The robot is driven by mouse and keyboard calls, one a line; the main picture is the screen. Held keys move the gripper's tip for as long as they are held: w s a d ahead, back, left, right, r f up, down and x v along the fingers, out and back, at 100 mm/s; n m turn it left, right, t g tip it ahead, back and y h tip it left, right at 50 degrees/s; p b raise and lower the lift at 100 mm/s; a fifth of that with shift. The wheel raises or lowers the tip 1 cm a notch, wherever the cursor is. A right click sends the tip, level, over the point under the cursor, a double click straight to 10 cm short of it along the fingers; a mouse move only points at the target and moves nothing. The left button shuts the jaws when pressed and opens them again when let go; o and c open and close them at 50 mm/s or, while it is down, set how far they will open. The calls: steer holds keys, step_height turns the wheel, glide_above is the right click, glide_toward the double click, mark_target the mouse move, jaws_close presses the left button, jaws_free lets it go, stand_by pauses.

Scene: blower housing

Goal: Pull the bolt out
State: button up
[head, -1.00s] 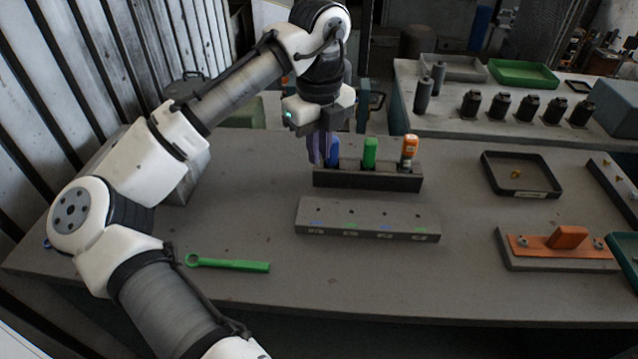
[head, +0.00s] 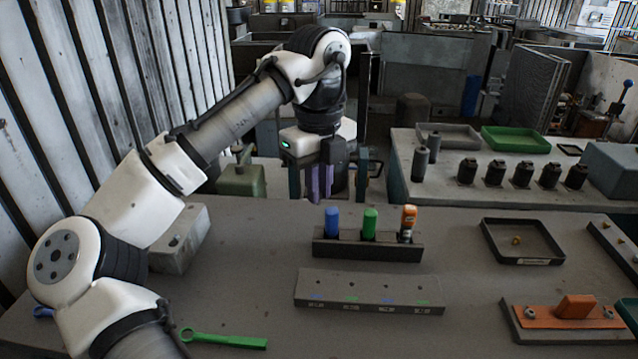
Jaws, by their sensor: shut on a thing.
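My gripper (head: 320,197) is at the upper middle of the head view, above and behind the left end of the dark rack. It points down. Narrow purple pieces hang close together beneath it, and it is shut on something. I cannot make out what is between the fingers or tell it as a bolt. An orange plate (head: 542,321) with a raised orange block (head: 575,306) lies on a grey base at the right. Small grey bolt-like pieces (head: 530,312) show on it, far from my gripper.
The dark rack (head: 367,250) holds blue (head: 332,222), green (head: 370,223) and orange (head: 408,222) upright pieces. A grey block (head: 368,291) with holes lies in front. A green wrench (head: 225,340) lies front left. A black tray (head: 522,240) is at right. Bare tabletop lies between.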

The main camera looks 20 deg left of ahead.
steer(key=shift+r+p, duration=2.4)
steer(key=shift+p, duration=0.5)
